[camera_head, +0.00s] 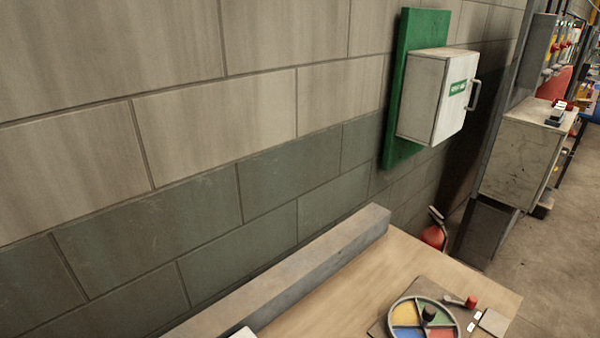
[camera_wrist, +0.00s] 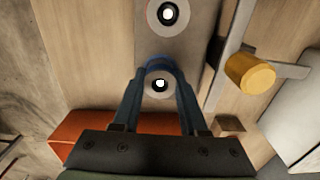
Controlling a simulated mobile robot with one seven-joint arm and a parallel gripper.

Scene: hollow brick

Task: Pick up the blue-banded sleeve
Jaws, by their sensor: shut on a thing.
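In the wrist view, my gripper (camera_wrist: 160,88) has its two fingers shut on a round sleeve (camera_wrist: 158,80). The sleeve has a pale ring-shaped end with a dark, bright-centred hole, and blue shows around its far side. I cannot tell whether it still touches the grey plate below. A second round piece (camera_wrist: 168,14) with a similar holed end stands on the grey plate (camera_wrist: 196,42), farther up the picture and apart from my fingers. The head view does not show my gripper or the sleeve.
A yellow cylinder (camera_wrist: 252,73) on a grey bracket lies right of the gripper; an orange block (camera_wrist: 75,130) lies at lower left. In the head view, a round coloured tray (camera_head: 393,318) sits on the wooden bench (camera_head: 345,290), beside a grey ledge and block wall.

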